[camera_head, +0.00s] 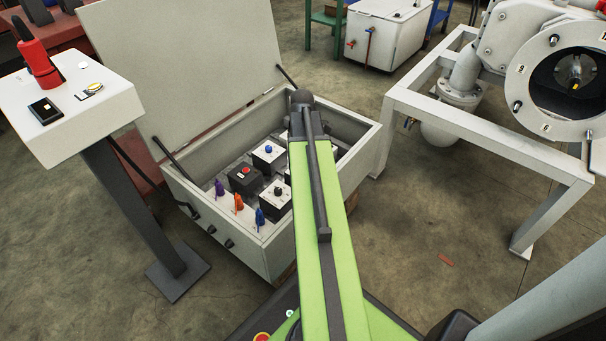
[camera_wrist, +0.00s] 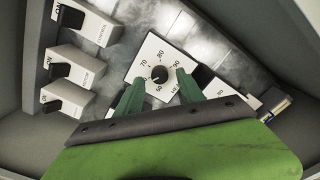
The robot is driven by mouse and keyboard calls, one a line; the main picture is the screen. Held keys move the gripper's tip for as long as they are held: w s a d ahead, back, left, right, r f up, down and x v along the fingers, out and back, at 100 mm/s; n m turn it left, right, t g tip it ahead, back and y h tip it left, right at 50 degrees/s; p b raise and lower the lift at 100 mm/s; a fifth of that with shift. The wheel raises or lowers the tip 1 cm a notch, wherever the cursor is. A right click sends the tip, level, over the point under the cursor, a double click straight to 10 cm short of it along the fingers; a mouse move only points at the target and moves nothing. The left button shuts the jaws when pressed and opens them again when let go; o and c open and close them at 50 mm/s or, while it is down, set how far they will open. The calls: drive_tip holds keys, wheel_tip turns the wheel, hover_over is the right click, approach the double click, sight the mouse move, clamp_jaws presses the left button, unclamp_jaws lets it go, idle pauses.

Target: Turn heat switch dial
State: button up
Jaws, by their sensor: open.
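A white square dial plate (camera_wrist: 142,68) with printed numbers such as 50, 70, 80 and 90 lies in the middle of the wrist view. A round black dial knob (camera_wrist: 159,74) sits at its centre. My gripper (camera_wrist: 158,82) is open, with one green finger to the left of the knob and one to the right. I cannot tell whether either finger touches the knob. In the head view my green arm reaches over the open grey control box (camera_head: 244,250) and hides the gripper. I cannot tell which control there is this dial.
Several white switch blocks with black levers (camera_wrist: 73,72) stand left in the wrist view. In the head view the box's lid (camera_head: 185,65) stands open. A pedestal panel (camera_head: 75,105) is at left, a white-framed machine (camera_head: 480,130) at right.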

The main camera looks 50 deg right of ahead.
drive_tip(key=shift+f, duration=0.65)
drive_tip(key=shift+r, duration=0.1)
clamp_jaws()
drive_tip(key=shift+w+d, duration=0.1)
drive_tip(key=shift+d, duration=0.1)
drive_tip(key=shift+a, duration=0.1)
